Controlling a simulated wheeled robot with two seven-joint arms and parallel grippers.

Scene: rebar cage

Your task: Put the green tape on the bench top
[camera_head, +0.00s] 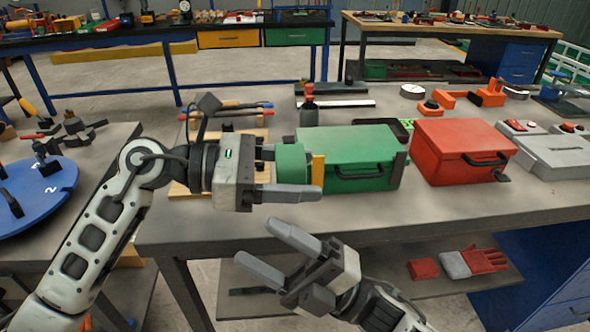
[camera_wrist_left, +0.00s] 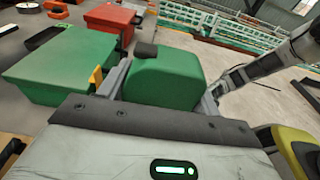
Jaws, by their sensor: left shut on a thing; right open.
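The green tape (camera_head: 291,163) is a thick green roll held between the fingers of my left gripper (camera_head: 308,174), above the near edge of the bench top (camera_head: 425,208). In the left wrist view the tape (camera_wrist_left: 165,80) fills the space between the fingers of my left gripper (camera_wrist_left: 160,92). In the head view the tape overlaps the left end of a green metal box (camera_head: 350,160); I cannot tell whether they touch. My right gripper (camera_head: 264,247) is open and empty, in front of the bench and pointing up-left.
A red box (camera_head: 462,150) and a grey case (camera_head: 560,150) stand to the right on the bench. A wooden board (camera_head: 190,178) lies behind my left gripper. A blue turntable (camera_head: 38,200) is on the left table. The front strip of the bench is clear.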

